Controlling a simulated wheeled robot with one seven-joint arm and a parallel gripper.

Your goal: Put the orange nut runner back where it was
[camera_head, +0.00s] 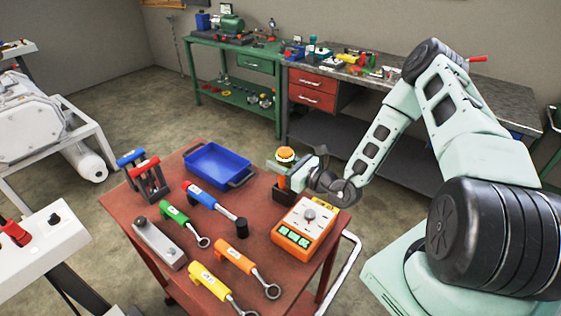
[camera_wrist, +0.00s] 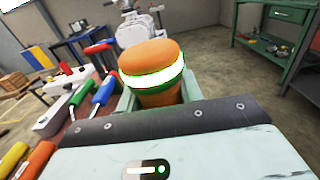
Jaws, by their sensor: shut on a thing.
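The orange nut runner (camera_head: 286,154) is upright in my gripper (camera_head: 284,166), at the far right part of the red cart top. It has an orange rounded cap with a white and green band, and an orange lower body. In the wrist view the nut runner (camera_wrist: 152,70) stands between the jaws, which close around it below the band. A small dark holder (camera_head: 285,196) sits on the cart directly below it. The lower end of the nut runner meets the holder in the picture; I cannot tell whether it is inside or just above.
An orange control box (camera_head: 303,228) stands close in front of the holder. A blue tray (camera_head: 238,183) lies to the left.

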